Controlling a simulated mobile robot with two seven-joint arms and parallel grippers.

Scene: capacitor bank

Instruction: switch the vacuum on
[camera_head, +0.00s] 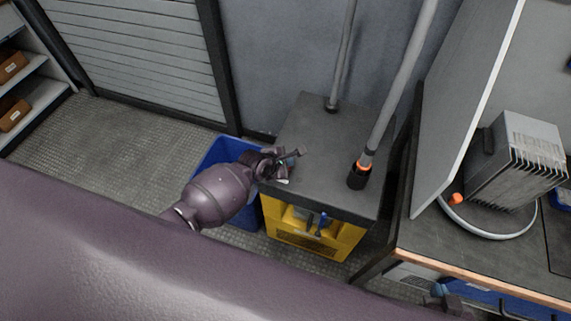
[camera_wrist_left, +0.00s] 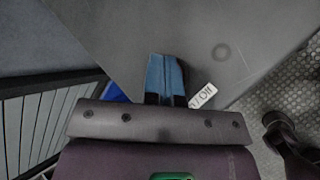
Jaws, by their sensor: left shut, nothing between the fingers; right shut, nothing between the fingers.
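The vacuum (camera_head: 312,128) is a box with a dark grey top and a yellow front, standing against the grey wall. My left gripper (camera_head: 290,157) is shut and empty at the left edge of its top. In the left wrist view, its blue fingertips (camera_wrist_left: 165,72) are together over the grey top (camera_wrist_left: 150,25). A small white label (camera_wrist_left: 203,97) with dark lettering lies just right of the fingers, partly covered. I cannot make out the switch itself; contact is unclear. My right gripper (camera_head: 440,293) is shut at the lower right, by the workbench, partly hidden by my arm.
A thick grey hose (camera_head: 402,90) and a thinner pipe (camera_head: 343,50) rise from the vacuum's top. A blue bin (camera_head: 217,152) stands to its left. The workbench (camera_head: 430,238) carries a finned grey unit (camera_head: 515,165) and an upright panel. The floor at left is clear.

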